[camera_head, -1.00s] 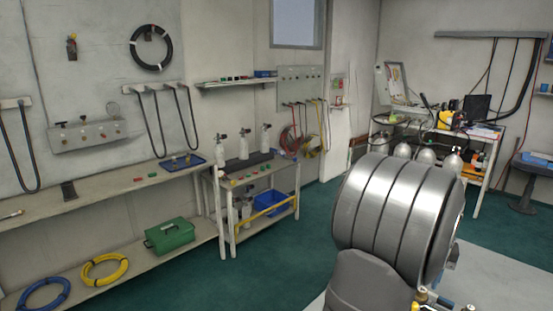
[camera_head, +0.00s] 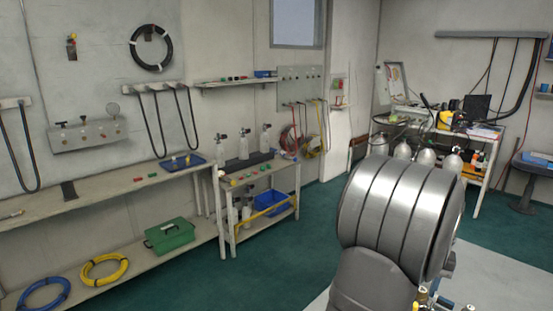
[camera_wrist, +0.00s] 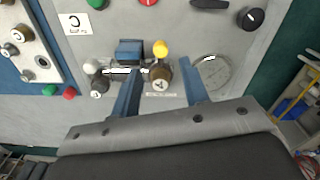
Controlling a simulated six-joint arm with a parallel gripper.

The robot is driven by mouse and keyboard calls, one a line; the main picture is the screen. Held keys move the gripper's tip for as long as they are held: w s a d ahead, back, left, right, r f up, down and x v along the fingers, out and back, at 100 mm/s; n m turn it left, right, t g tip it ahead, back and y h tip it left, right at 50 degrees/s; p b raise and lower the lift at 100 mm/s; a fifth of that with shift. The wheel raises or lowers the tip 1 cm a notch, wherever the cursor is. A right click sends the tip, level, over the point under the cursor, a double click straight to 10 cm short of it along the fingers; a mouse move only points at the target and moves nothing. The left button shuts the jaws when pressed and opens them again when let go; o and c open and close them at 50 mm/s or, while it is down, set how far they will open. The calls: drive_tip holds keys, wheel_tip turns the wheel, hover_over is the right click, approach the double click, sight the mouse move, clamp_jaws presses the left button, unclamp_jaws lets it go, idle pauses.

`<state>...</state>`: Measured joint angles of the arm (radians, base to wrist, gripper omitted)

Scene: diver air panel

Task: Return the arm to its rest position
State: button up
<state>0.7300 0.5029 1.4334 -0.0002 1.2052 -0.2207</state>
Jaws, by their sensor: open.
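My gripper (camera_wrist: 160,75) shows in the wrist view as two blue fingers, apart, with nothing held between them. They point at a grey panel (camera_wrist: 108,17) marked with a white "C" label (camera_wrist: 75,22). A yellow knob (camera_wrist: 161,48), a brass numbered fitting (camera_wrist: 160,76) and a blue block-like part (camera_wrist: 129,51) appear between or near the fingertips. A round gauge (camera_wrist: 211,72) is by the right finger. I cannot tell whether the fingers touch the panel. In the head view my large grey arm link fills the lower right, and the gripper is hidden.
A second panel section with knobs (camera_wrist: 17,49) lies at the left of the wrist view. In the head view, a long bench (camera_head: 110,188) and a small shelf unit (camera_head: 232,238) line the left wall. Open green floor (camera_head: 290,245) lies between them and my arm.

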wheel_tip(320, 180, down, 6)
drive_tip(key=shift+r, duration=0.25)
drive_tip(key=shift+f, duration=0.4)
drive_tip(key=shift+w+a+r+m, duration=0.1)
drive_tip(key=shift+w+a+m, duration=0.2)
drive_tip(key=shift+m, duration=0.55)
drive_tip(key=shift+w+a+m, duration=0.15)
drive_tip(key=shift+w+m, duration=0.15)
drive_tip(key=shift+m, duration=0.55)
